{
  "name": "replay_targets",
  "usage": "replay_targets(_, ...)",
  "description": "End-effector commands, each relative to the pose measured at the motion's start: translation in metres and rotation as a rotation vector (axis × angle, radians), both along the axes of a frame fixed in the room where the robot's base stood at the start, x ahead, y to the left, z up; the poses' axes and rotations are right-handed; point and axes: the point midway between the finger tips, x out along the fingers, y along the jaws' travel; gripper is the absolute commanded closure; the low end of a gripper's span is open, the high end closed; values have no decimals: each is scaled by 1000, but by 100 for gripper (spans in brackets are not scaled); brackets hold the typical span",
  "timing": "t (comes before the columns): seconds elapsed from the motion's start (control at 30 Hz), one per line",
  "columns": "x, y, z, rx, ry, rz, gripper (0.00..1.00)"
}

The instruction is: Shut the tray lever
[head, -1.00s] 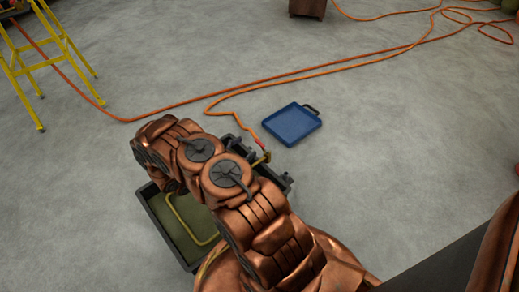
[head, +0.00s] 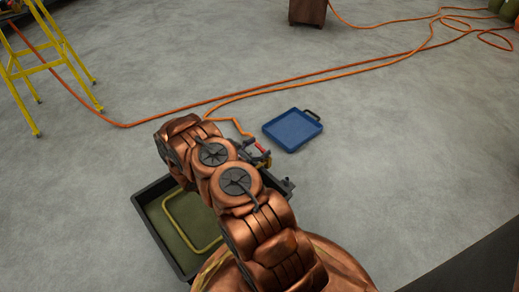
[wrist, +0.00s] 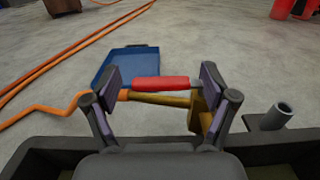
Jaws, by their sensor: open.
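The dark tray (head: 152,236) lies on the floor under my arm, with an olive bottom and a yellow pipe loop inside. Its dark rim also shows in the wrist view (wrist: 40,152). The lever has a red grip (wrist: 160,84) beside a brass pipe (wrist: 165,99) and fitting, at the tray's far edge. In the head view the red lever (head: 259,148) shows just past my arm. My gripper (wrist: 161,90) is open, its fingers to the left and right of the red grip in the wrist view. I cannot tell whether they touch it. My arm hides part of the tray.
A blue flat case (head: 292,130) lies on the floor beyond the lever. An orange hose (head: 230,97) runs across the floor to the lever's end. A yellow ladder (head: 55,65) stands at left. The floor at right is mostly clear.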

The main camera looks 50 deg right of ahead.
Motion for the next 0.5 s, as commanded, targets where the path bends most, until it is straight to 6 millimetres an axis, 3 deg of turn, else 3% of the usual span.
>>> replay_targets(0.27,0,-1,0,0,1,0,17)
replay_targets(0.5,-1,-1,0,0,2,0,42)
